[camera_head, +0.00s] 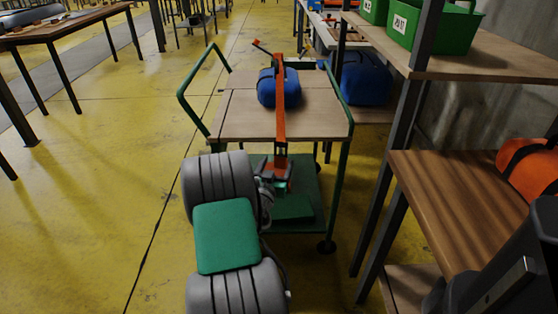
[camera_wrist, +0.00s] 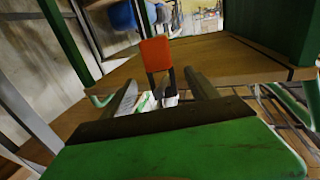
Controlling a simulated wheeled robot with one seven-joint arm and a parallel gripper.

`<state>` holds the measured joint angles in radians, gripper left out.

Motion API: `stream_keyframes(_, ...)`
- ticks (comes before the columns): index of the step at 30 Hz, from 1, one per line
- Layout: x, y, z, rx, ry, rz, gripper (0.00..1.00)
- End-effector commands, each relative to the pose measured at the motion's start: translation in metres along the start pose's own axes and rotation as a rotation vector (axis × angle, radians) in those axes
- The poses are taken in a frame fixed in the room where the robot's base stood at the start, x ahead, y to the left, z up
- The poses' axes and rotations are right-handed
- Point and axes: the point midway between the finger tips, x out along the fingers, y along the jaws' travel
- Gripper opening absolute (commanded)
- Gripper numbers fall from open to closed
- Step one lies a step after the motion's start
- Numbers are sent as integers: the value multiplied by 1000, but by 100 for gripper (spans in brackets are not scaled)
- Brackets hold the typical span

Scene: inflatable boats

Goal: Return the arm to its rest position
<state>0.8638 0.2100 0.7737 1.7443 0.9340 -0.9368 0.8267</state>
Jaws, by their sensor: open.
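My gripper (camera_head: 275,172) is at the near side of a green-framed cart, low by its front edge. It is open. In the wrist view, the two grey fingers (camera_wrist: 162,92) stand apart. An orange piece with a dark lower part (camera_wrist: 155,53) shows beyond and between them; I cannot tell whether they touch it. In the head view, a long orange bar (camera_head: 280,110) rises from near the gripper, past the front of a blue bundle (camera_head: 266,88). My grey arm with a green segment reaches forward from the bottom of the head view.
The cart (camera_head: 232,123) has a wooden top and a green lower deck. A wooden shelf rack (camera_head: 440,185) stands close on the right, with green bins (camera_head: 432,28) and an orange bag (camera_head: 528,168). Yellow floor (camera_head: 90,210) is clear on the left. A table (camera_head: 72,30) stands further back.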

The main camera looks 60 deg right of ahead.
Motion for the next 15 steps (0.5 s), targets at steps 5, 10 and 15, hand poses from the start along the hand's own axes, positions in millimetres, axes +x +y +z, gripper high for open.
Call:
stream_keyframes(5, -35, -2, 1, 0, 1, -4, 68)
stream_keyframes(10, -46, -1, -2, 2, 0, -1, 68)
stream_keyframes(15, -56, -34, -61, 38, -100, 9, 68)
